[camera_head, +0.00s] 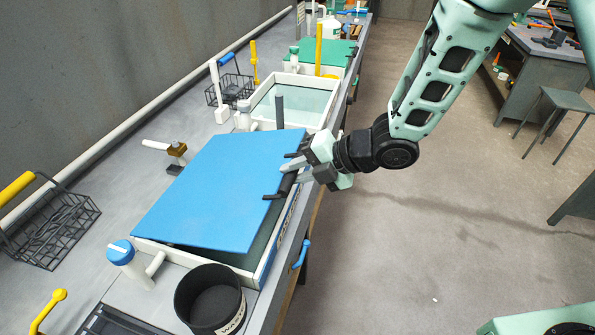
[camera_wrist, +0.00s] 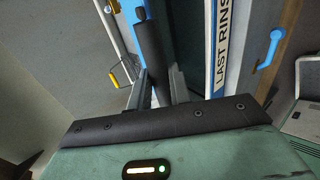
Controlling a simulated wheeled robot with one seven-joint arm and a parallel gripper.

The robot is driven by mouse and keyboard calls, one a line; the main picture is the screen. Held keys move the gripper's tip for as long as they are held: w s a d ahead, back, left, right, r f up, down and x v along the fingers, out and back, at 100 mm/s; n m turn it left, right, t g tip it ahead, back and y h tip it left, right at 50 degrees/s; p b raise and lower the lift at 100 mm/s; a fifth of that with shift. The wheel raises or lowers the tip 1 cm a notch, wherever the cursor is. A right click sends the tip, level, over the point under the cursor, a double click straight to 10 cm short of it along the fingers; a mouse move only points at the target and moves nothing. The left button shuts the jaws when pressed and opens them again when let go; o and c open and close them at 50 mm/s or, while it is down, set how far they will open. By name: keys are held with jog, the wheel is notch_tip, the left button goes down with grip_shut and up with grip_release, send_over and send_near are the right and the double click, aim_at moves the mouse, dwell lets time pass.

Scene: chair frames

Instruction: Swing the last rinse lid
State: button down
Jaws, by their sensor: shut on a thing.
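The blue lid (camera_head: 215,190) lies over a white-rimmed basin (camera_head: 268,268) and is raised a little on its right side. Dark green shows in the gap under its near right edge. A black bar handle (camera_head: 287,184) sits at the lid's right edge. My gripper (camera_head: 283,182) is shut on this handle, coming from the right. In the wrist view the handle (camera_wrist: 151,55) stands between my fingers (camera_wrist: 160,88). The white basin front (camera_wrist: 222,45) there reads "LAST RINS", the rest cut off.
A blue lever (camera_head: 302,254) sticks out from the bench front near the basin. A wire basket (camera_head: 50,222) is at left. Another open basin (camera_head: 292,100) lies beyond.

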jog(key=a+r+p, duration=0.1)
jog(key=r, duration=0.1)
jog(key=a+r+p, duration=0.1)
jog(key=r, duration=0.1)
jog(key=w+a+r+p, duration=0.1)
jog(key=r+p, duration=0.1)
jog(key=r, duration=0.1)
dwell(0.3)
jog(key=w+a+r+p, duration=0.1)
jog(key=a+r+p, duration=0.3)
jog(key=r, duration=0.2)
jog(key=shift+w+a+r+p, duration=0.2)
jog(key=shift+w+a+p, duration=0.1)
jog(key=shift+w+a, duration=0.1)
